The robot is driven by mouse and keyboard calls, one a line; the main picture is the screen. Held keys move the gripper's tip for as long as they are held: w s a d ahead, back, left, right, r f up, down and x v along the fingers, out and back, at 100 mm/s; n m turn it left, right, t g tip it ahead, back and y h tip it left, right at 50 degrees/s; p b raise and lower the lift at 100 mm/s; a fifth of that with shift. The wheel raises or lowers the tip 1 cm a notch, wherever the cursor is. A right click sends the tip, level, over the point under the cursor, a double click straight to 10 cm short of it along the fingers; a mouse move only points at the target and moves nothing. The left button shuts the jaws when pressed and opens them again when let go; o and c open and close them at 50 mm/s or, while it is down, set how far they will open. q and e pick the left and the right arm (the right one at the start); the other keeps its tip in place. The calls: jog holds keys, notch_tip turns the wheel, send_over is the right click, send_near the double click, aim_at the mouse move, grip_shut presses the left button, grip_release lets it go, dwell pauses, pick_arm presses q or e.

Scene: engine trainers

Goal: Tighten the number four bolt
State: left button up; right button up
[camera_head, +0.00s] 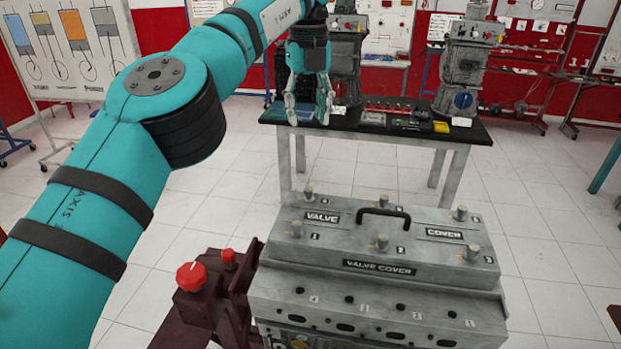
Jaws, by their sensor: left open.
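The grey valve cover (345,228) sits on the engine block (375,310) in front of me. The back row has a left bolt (308,191), a middle bolt (384,200) and a right bolt (460,212). The front row has a left bolt (296,228), a middle bolt (382,242) and a right bolt (472,252). Small numbers lie beside them, too small to tell surely which is four. My left gripper (308,118) is open, empty and pointing down, above and beyond the cover. My right gripper is out of view.
A black handle (383,213) rises from the cover's middle. A dark red stand with a red knob (191,276) is at the engine's left. A black-topped table (350,124) with engine parts stands behind. White tiled floor lies open between and to the right.

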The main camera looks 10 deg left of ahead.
pick_arm(q)
notch_tip(320, 180, down, 5)
jog(key=b, duration=0.1)
jog(key=p, duration=0.1)
send_over(309, 189)
notch_tip(309, 189, down, 7)
jog(key=shift+r, duration=0.15)
notch_tip(309, 189, down, 5)
jog(key=shift+r+p, duration=0.1)
jog(key=shift+p, duration=0.75)
jog(key=shift+f, duration=0.4)
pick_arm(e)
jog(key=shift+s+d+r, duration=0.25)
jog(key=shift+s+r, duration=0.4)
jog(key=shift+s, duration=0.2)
pick_arm(q)
jog(key=shift+c, duration=0.2)
jog(key=shift+c, duration=1.2)
grip_shut()
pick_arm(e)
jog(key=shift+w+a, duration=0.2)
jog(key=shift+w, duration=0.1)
